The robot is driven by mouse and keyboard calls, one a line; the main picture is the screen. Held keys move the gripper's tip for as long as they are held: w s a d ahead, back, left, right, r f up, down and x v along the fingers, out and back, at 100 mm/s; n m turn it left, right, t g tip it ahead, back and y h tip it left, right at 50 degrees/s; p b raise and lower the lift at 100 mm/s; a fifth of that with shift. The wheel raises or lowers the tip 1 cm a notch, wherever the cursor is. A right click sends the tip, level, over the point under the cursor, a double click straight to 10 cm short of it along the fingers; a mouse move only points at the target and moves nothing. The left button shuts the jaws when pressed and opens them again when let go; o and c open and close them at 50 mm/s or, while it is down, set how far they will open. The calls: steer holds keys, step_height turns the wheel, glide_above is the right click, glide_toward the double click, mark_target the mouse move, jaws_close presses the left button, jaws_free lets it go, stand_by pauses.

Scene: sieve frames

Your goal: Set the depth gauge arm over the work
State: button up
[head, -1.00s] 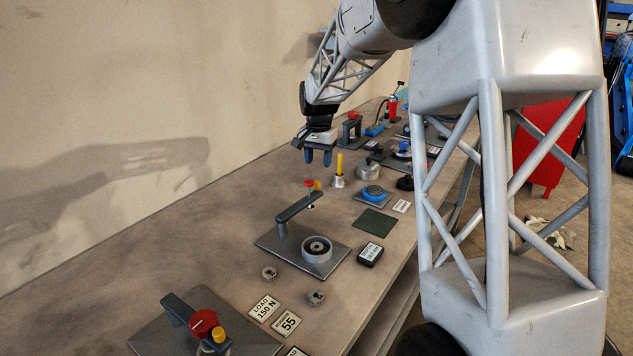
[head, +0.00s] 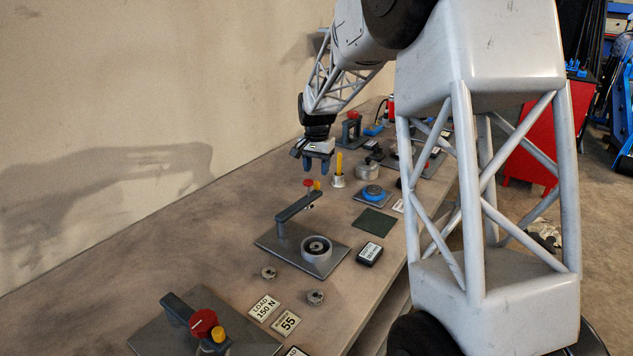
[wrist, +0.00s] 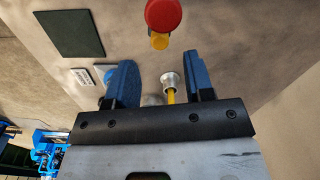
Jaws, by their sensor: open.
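The depth gauge arm (head: 299,206) is a dark grey bar on a post. It carries a red knob (head: 309,183) and a yellow piece (head: 317,185) at its far end. It points away over the back of its grey plate (head: 290,258), aside from the round cup (head: 316,245) that holds a ringed metal piece. My gripper (head: 316,166) is open and empty, above and beyond the arm's tip. In the wrist view, the red knob (wrist: 166,14) and yellow piece (wrist: 160,41) show ahead of my open gripper (wrist: 161,68), apart from its blue fingers.
A yellow rod in a silver holder (head: 338,180) stands beyond the arm's tip. A blue round fixture (head: 373,194), green mat (head: 374,221) and black display box (head: 369,254) lie to the right. Another red-knobbed fixture (head: 203,324) is in front. The bench left of the plate is clear.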

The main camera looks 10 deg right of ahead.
mark_target(316, 182)
steer(key=shift+f, duration=2.6)
jaws_close()
